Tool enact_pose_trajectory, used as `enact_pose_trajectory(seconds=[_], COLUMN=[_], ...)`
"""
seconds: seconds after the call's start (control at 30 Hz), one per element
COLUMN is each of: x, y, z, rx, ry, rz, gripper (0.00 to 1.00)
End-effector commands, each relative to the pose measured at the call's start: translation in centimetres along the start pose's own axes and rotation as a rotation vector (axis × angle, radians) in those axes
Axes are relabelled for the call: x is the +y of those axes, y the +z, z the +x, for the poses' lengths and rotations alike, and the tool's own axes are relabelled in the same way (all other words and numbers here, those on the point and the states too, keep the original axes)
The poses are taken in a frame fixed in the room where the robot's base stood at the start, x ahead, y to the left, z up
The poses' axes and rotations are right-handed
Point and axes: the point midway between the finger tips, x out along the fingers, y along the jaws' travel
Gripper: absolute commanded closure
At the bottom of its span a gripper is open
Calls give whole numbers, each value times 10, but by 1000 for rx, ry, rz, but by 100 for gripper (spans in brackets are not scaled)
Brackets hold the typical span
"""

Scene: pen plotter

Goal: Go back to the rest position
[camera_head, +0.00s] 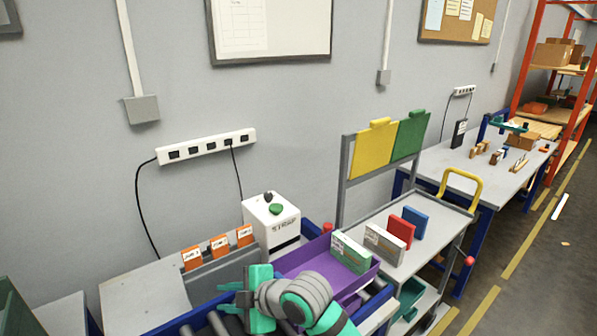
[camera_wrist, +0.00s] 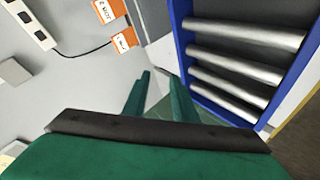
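My gripper (camera_head: 228,293) is low in the middle of the head view, in front of the grey sorter with orange cards. It points to the left of the picture. In the wrist view its two green fingers (camera_wrist: 160,82) stand apart with nothing between them. My green and grey arm hides part of the bench behind it. No held object shows in either view.
A roller conveyor (camera_wrist: 250,38) with a blue frame lies near the fingers. Orange cards (camera_head: 219,245), a white strap machine (camera_head: 271,228) and a purple tray (camera_head: 302,259) are close by. A grey cart (camera_head: 432,222) carries several boxes. Floor (camera_head: 545,275) is open at right.

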Motion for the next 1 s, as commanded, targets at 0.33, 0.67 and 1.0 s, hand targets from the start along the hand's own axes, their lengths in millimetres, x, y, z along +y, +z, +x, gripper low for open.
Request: enact_pose_trajectory(seconds=[0.33,0.67,1.0], x=[35,34,-14], y=[-55,-56,-25], z=[18,13,5], rx=[229,364,401], ry=[326,582,800], rz=[300,626,955], gripper=[75,75,75])
